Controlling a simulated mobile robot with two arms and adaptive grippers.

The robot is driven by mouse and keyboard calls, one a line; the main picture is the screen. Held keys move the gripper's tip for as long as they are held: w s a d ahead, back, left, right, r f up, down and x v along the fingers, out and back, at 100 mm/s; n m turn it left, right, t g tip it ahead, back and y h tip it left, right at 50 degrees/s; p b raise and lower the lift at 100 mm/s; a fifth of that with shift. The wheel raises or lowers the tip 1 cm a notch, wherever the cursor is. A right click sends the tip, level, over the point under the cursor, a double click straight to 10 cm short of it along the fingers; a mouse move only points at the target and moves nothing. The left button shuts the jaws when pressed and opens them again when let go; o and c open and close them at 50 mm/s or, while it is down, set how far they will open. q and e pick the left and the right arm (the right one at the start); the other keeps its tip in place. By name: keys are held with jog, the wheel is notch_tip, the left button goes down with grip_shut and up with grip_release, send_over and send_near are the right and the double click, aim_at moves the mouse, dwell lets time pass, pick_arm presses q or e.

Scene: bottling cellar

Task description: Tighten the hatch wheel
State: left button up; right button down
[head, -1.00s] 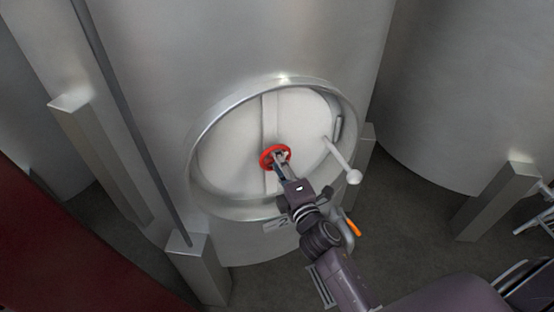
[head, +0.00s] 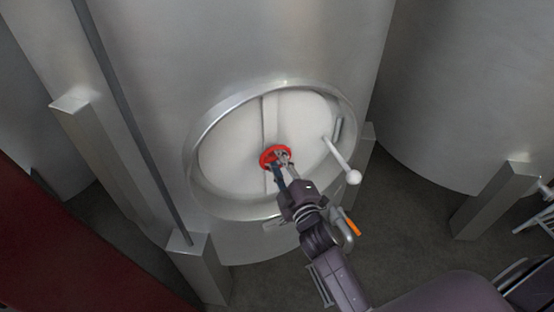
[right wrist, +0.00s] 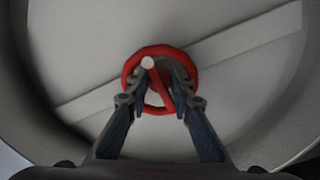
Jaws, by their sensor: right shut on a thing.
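The red hatch wheel (head: 268,151) sits at the middle of the round white hatch (head: 227,157) on a steel tank. My right gripper (head: 280,160) reaches up to it from below right and is shut on the wheel. In the right wrist view the fingers (right wrist: 160,92) are on the red wheel (right wrist: 140,60), over its spoke and hub area. A pale round knob (right wrist: 148,62) shows on the wheel there. The fingers hide part of the wheel in the head view. My left gripper is not in view.
A white lever with a ball end (head: 353,177) sticks out from the hatch's right side, close to my right arm. A steel rim (head: 200,130) surrounds the hatch. An orange-tipped handle (head: 353,227) shows beside my forearm. Tank legs (head: 198,268) stand on dark floor.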

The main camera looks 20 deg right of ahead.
jog(key=c, duration=1.7)
grip_release()
jog(key=s, duration=1.2)
jog(key=shift+f, duration=0.1)
